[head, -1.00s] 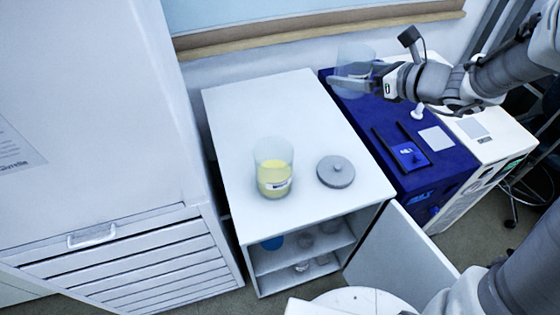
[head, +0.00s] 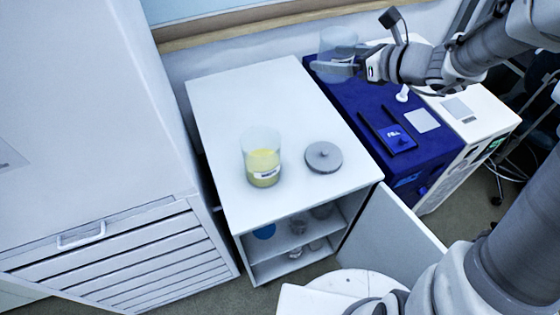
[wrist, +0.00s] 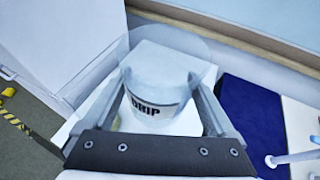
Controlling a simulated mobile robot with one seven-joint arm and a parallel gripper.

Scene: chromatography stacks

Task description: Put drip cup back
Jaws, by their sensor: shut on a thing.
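The drip cup (head: 338,45) is a clear, colourless cup at the back, above the far end of the blue machine. In the wrist view the cup (wrist: 155,110) shows a label reading "DRIP" and sits between the two fingers. My gripper (head: 345,65) is shut on it and holds it upright or nearly so. In the wrist view my gripper (wrist: 160,95) has a finger on each side of the cup. Whether the cup touches the surface beneath it cannot be told.
A glass jar with yellow liquid (head: 262,160) and a grey round lid (head: 323,157) stand on the white cabinet top (head: 225,105). The cabinet door (head: 385,235) hangs open, showing shelves with small vessels. The blue machine (head: 340,100) is right of the cabinet. The cabinet's back half is clear.

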